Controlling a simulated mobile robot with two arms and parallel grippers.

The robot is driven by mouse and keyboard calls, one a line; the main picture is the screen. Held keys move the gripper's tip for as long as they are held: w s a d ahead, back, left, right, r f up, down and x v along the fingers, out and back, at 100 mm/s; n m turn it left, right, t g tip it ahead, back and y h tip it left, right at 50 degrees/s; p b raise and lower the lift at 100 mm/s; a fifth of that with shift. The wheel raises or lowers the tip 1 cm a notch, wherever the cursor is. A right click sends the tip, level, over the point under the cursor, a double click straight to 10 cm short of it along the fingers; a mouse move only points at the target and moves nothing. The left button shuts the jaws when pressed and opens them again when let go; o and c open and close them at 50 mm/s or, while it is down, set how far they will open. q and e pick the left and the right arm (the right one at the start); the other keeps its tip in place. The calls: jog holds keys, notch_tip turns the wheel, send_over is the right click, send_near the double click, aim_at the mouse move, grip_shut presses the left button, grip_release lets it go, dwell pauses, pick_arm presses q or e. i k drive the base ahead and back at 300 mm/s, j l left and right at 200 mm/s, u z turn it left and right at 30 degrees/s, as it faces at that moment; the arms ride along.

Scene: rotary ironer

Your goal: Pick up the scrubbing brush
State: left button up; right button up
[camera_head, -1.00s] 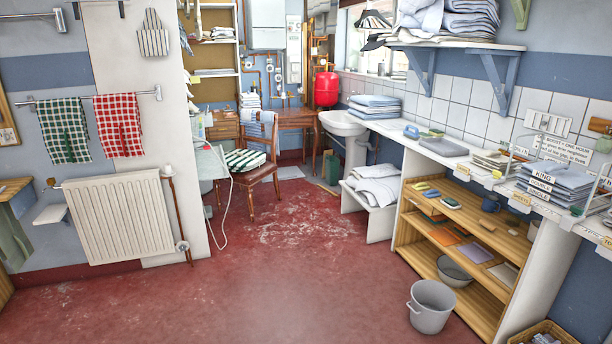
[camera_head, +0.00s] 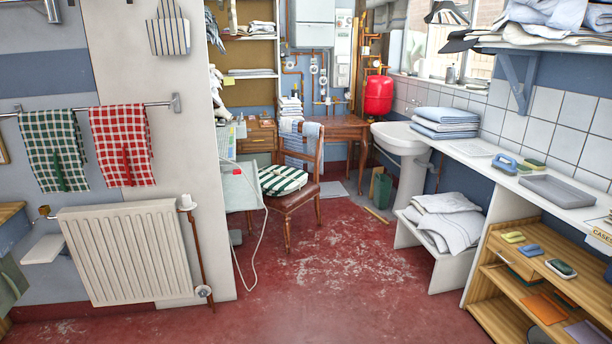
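No object is clearly a scrubbing brush at this distance. A blue item with a handle-like top (camera_head: 505,163) lies on the white counter (camera_head: 462,149) at the right and may be the brush. A small yellow-and-green block (camera_head: 534,164) lies just right of it. On the wooden shelf unit below are a yellow piece (camera_head: 513,237), a blue piece (camera_head: 533,250) and a dark green piece with a pale edge (camera_head: 561,268). These also look like sponges or brushes. Neither of my grippers is in view.
A grey tray (camera_head: 556,190) sits on the counter. The wooden shelf unit (camera_head: 490,283) stands below. A chair (camera_head: 303,196) and a hanging cord stand beyond clear red floor (camera_head: 330,270). A radiator (camera_head: 130,252) is at left. A low stand holds folded towels (camera_head: 444,219).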

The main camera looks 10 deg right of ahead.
aim_at(501, 166)
jog(key=i+l+z, duration=0.15)
jog(key=i+z, duration=0.25)
jog(key=i, duration=0.15)
jog(key=i+z, duration=0.35)
jog(key=i, duration=0.25)
jog(key=i+j+z, duration=0.15)
jog(key=i+z, duration=0.25)
jog(key=i, duration=0.15)
jog(key=i+j+z, duration=0.4)
jog(key=i, duration=0.15)
